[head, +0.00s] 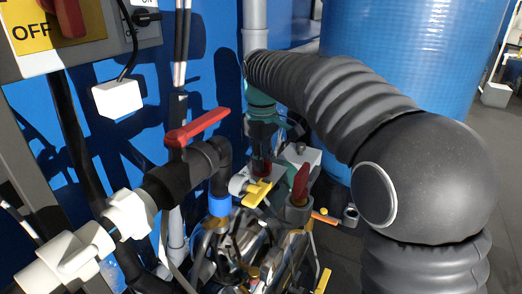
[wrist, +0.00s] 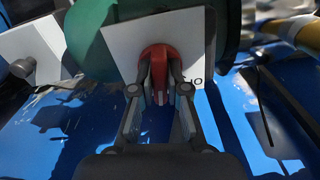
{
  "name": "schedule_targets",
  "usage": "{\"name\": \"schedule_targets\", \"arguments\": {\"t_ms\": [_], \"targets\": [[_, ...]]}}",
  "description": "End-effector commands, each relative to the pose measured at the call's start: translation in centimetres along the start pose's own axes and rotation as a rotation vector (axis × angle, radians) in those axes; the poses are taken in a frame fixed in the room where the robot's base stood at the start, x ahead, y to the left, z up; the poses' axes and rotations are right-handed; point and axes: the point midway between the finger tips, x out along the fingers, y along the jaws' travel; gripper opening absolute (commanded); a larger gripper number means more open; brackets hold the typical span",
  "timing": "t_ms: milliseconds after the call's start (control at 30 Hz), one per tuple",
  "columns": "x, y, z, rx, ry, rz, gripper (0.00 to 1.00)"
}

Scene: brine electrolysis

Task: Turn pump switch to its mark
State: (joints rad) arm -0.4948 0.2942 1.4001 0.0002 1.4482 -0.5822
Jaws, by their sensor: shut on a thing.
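In the wrist view, a red switch knob (wrist: 158,56) sits on a tilted white plate (wrist: 118,48). Dark lettering shows at the plate's lower right, part of it cut off from view. My gripper (wrist: 160,80) is shut on the knob, with one finger on each side of it. The fingers cover the knob's sides, and any mark for its setting cannot be made out. In the head view my arm reaches in from the right, and I cannot make out the gripper there.
A green rounded body (wrist: 90,30) lies behind the plate. In the head view, a red-handled valve (head: 197,128) and pipes crowd the middle. A control box (head: 60,35) marked OFF is at upper left, and a blue tank (head: 400,50) stands behind my arm.

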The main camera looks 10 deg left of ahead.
Motion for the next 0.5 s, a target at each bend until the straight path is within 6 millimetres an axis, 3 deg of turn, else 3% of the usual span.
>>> {"name": "schedule_targets", "arguments": {"t_ms": [500], "targets": [[-0.29, 0.07, 0.0, -0.487, 0.0, 0.001, 0.0]]}}
